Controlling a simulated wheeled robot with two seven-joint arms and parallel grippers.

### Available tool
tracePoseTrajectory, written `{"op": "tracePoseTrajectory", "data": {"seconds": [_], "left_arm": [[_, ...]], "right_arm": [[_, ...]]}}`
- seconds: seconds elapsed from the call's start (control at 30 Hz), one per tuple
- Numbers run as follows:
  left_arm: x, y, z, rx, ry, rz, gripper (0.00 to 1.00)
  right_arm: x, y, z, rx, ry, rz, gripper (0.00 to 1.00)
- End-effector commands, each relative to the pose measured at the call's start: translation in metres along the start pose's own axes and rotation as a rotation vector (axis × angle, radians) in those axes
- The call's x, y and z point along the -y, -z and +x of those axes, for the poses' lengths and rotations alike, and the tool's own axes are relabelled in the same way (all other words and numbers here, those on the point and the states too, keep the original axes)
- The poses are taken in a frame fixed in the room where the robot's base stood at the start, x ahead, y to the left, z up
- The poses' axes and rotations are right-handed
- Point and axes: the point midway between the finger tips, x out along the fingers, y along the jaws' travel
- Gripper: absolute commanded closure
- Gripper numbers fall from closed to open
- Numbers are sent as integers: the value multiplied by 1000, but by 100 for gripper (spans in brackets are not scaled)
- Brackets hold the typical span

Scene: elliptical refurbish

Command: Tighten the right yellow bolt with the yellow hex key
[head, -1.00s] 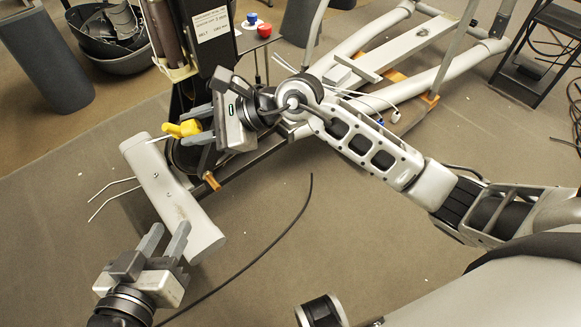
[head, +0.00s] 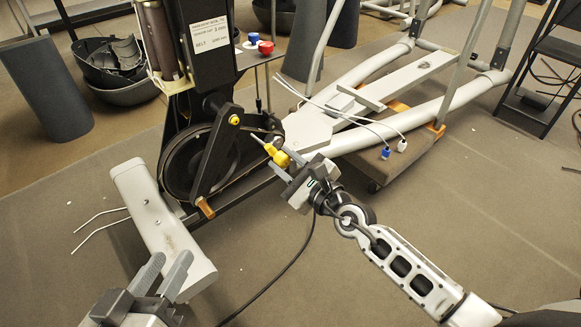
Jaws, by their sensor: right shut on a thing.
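A yellow bolt (head: 234,120) shows on the upper part of the black crank arm, in front of the dark round wheel (head: 180,170). It is the only yellow bolt I can make out, so I cannot tell left from right. My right gripper (head: 273,156) is shut on the yellow hex key (head: 279,158). The key's pale shaft points up and left towards the bolt, with a visible gap between them. The gripper partly hides the handle. My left gripper (head: 163,272) is open and empty at the lower left, near the grey foot tube's near end.
An orange end piece (head: 205,208) sits low on the crank. Pale rails (head: 385,130) and loose white cables are behind my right gripper. A black cable (head: 275,275) crosses the open floor.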

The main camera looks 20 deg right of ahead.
Motion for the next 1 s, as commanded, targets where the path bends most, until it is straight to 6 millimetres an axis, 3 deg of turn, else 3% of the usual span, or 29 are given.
{"op": "tracePoseTrajectory", "data": {"seconds": [0.5, 1.0], "left_arm": [[-1, 0, 1, -16, -16, -30, 64], [-2, 1, 1, -22, -19, -34, 64]], "right_arm": [[0, 0, 48, 2, -1, 1, 100], [0, -1, 56, 1, -2, 0, 100]]}}
